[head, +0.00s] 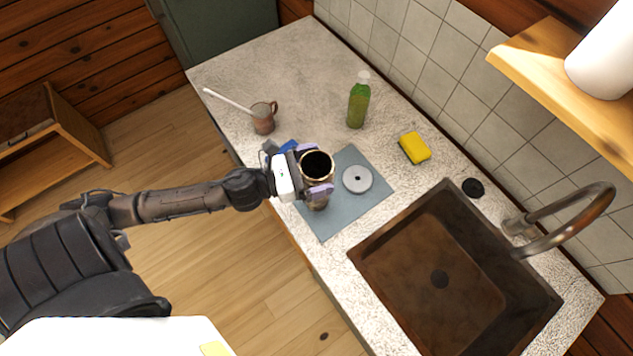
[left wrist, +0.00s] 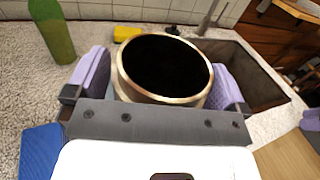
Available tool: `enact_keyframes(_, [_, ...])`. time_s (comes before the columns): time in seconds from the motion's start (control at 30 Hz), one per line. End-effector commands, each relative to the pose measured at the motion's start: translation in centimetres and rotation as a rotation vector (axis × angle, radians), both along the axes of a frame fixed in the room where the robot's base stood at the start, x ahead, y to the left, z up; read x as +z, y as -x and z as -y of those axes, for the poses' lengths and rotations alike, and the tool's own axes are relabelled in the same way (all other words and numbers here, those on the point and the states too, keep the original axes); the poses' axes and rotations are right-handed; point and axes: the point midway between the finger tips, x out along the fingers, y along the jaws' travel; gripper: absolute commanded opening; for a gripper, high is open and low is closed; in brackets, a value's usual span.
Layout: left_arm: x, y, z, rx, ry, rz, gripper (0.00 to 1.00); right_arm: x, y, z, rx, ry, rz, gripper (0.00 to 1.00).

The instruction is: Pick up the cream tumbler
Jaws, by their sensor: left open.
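The cream tumbler (head: 316,166) stands upright at the left part of a blue-grey mat (head: 333,222) on the counter. Its pale rim and dark inside show, and it also shows large in the left wrist view (left wrist: 166,98). My left gripper (head: 314,169) is open, with one purple-padded finger on each side of the tumbler. In the left wrist view the pads of the gripper (left wrist: 160,80) flank the rim, and a small gap shows at the left pad. The tumbler's lower body is mostly hidden.
A grey disc (head: 357,179) lies on the mat right of the tumbler. A mug (head: 263,118) and green bottle (head: 358,101) stand behind. A blue item (head: 288,146) is close to my gripper. A yellow sponge (head: 415,148) and the sink (head: 428,280) are to the right.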

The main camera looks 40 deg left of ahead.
Motion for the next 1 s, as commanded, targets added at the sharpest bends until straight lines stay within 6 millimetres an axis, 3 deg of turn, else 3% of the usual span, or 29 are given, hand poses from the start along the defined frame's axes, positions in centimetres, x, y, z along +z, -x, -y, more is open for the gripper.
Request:
enact_keyframes(0.27, [-0.04, -0.07, 0.05, 0.0, 0.0, -0.001, 1.0, 0.0, 0.0, 0.06, 0.002, 0.002, 0.0, 0.43])
enact_keyframes(1.0, [-0.02, -0.05, 0.05, 0.0, 0.001, 0.0, 0.29, 0.0, 0.02, 0.22, 0.005, 0.007, 0.0, 0.43])
